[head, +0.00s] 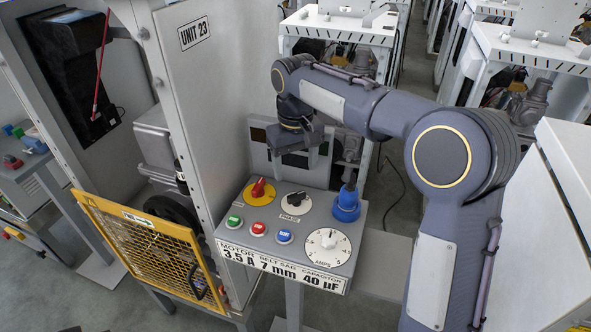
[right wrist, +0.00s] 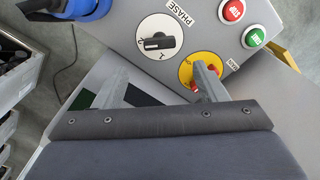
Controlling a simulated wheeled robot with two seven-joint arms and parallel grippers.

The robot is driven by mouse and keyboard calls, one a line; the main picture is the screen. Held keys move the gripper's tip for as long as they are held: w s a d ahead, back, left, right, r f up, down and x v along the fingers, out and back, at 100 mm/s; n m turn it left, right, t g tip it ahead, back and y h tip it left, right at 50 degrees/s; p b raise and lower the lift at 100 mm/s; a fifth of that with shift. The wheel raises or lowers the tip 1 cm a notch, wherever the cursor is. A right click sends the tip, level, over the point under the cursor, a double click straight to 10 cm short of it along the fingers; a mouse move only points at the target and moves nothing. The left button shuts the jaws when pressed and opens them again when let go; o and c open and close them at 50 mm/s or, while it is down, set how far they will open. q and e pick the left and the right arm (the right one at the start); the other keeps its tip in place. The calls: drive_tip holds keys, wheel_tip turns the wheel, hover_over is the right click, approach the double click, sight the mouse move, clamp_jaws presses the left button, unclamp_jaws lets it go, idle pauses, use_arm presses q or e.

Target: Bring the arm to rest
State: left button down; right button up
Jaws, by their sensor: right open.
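My right arm comes in from the right in the head view and bends over the grey control box (head: 225,207). My right gripper (head: 293,158) hangs above and behind the box's far edge, apart from it. In the right wrist view its two fingers (right wrist: 158,85) are spread with nothing between them. One finger overlaps the red knob on the yellow disc (right wrist: 188,70) in that view; I see no clear contact. My left gripper is not in view.
The control box carries a red knob (head: 258,188), a black phase knob (head: 296,200), green, red and blue buttons, an amps dial (head: 327,246) and a blue plug (head: 347,205). A yellow mesh guard (head: 150,250) and the Unit 23 panel (head: 200,90) stand left. White machines stand behind.

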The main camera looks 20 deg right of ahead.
idle(0.3)
drive_tip(key=s+d+r+m+t+y, duration=0.15)
drive_tip(key=s+d, duration=0.25)
drive_tip(key=s, duration=0.4)
drive_tip(key=s+d+r+t+y, duration=0.1)
drive_tip(key=s+d+y, duration=0.15)
drive_tip(key=s, duration=0.55)
drive_tip(key=s+f+m+t, duration=0.2)
drive_tip(key=s+f, duration=0.5)
drive_tip(key=s, duration=0.5)
drive_tip(key=shift+s+a+t, duration=0.35)
drive_tip(key=shift+a+t, duration=0.1)
drive_tip(key=shift+t, duration=0.1)
drive_tip(key=shift+o, duration=0.3)
